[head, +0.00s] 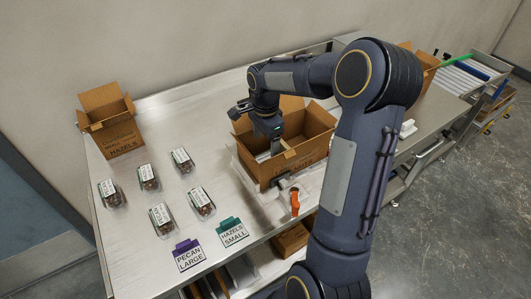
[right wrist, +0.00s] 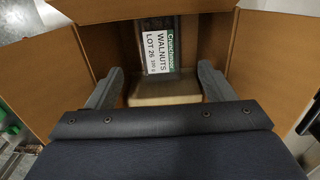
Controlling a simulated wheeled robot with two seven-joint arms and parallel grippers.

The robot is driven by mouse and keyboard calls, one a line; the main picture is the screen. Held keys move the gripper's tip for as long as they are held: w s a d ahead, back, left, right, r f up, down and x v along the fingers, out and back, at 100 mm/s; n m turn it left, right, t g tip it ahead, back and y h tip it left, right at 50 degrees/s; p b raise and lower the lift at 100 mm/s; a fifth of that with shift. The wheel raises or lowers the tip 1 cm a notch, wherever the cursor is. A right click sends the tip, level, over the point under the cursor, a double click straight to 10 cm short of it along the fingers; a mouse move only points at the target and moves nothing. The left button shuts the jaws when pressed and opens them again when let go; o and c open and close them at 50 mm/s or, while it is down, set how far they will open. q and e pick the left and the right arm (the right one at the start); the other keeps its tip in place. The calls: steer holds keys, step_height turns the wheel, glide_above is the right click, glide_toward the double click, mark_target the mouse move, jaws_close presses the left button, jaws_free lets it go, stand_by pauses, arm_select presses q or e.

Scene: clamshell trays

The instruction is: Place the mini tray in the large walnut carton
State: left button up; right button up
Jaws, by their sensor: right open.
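The large open carton (head: 312,150) stands in the middle of the bench with its flaps up; its print is not readable. My right gripper (head: 277,165) points down into it. In the right wrist view the gripper (right wrist: 160,88) is open, with a finger on each side and nothing held between them. A clear tray labelled Crunchmoor Walnuts (right wrist: 160,45) lies inside the carton, beyond the fingertips and apart from them. Its lower end is partly hidden by a tan block or flap (right wrist: 165,93). I cannot tell its size class. My left gripper is not in view.
A smaller Hazels carton (head: 113,125) stands at the back left. Several labelled clamshell trays (head: 200,203) lie on the left bench, near Pecan Large (head: 188,256) and Hazels Small (head: 232,233) signs. An orange tool (head: 295,201) lies before the large carton. A roller conveyor (head: 465,75) is at right.

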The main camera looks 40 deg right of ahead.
mark_target(266, 158)
step_height(266, 158, up, 4)
steer(key=shift+r, duration=0.1)
stand_by(0.6)
